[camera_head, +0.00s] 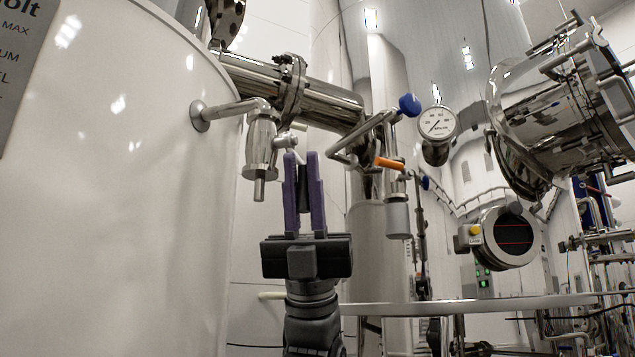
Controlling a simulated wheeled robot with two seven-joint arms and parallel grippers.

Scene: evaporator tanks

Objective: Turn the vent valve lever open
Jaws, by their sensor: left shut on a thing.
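A small metal valve (261,145) stands out from the white tank wall on a short bent pipe, with its outlet pointing down. The vent valve lever (287,141) shows as a short metal piece on the right side of this valve. My left gripper (302,156) reaches up from below with its purple fingers upright. Its fingertips are at the lever, just right of the valve, and are shut on it. The fingers hide much of the lever, so its exact angle cannot be told. My right gripper is not in view.
The large white tank (120,190) fills the left side. A thick steel pipe (330,105) runs above the gripper. To the right are an orange-handled valve (389,163), a blue knob (409,105), a pressure gauge (437,123) and a round dark display (512,237). A pale rail (470,305) crosses below.

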